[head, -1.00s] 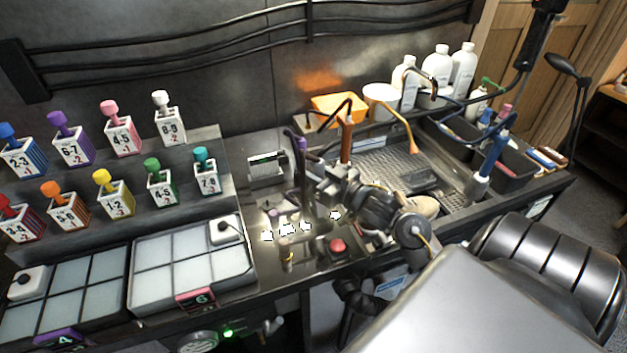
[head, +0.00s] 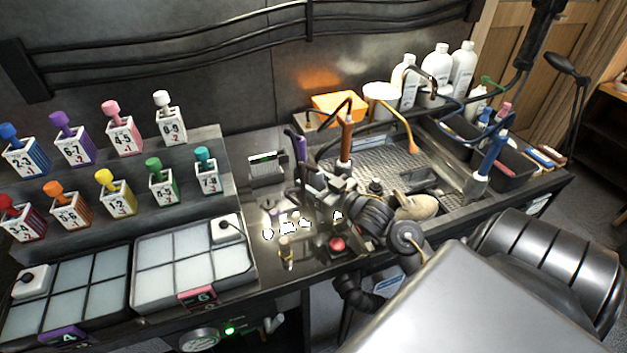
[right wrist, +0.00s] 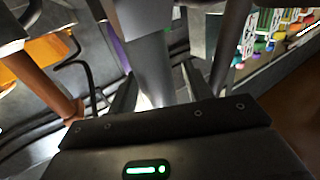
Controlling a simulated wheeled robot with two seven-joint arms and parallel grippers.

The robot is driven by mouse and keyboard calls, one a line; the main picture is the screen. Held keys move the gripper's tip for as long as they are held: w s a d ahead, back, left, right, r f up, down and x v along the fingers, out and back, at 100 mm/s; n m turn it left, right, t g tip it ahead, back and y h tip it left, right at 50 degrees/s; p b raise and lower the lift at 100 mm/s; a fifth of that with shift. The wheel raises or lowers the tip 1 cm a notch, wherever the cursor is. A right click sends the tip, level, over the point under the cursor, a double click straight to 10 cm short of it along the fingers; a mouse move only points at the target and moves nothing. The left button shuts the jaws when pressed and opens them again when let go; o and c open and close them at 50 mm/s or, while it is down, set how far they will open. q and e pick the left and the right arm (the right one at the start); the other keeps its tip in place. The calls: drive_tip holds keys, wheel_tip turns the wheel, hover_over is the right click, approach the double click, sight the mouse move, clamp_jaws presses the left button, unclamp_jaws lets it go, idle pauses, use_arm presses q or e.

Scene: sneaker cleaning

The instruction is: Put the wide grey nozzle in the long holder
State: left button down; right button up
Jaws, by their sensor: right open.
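My right gripper (head: 316,183) hangs over the dark counter, left of the sink. It is open. In the right wrist view, a grey tapered piece (right wrist: 148,45) stands between and beyond the fingers (right wrist: 160,98). I cannot tell for sure whether it is the wide grey nozzle, or whether the fingers touch it. Several small bright pieces (head: 290,226) sit on the counter below the gripper, too small to identify. A long grey slotted block (head: 267,168) stands against the wall; I cannot tell whether it is the long holder. My left gripper is out of view.
An orange-brown-handled tool (head: 346,138) and a purple tool (head: 300,148) stand close to the gripper. A red button (head: 337,244) is in front. White-celled trays (head: 193,265) fill the left.

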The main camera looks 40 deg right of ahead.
drive_tip(key=s+d+b, duration=0.1)
drive_tip(key=s+b, duration=0.2)
drive_tip(key=s, duration=0.9)
drive_tip(key=shift+d, duration=0.3)
drive_tip(key=shift+r, duration=0.1)
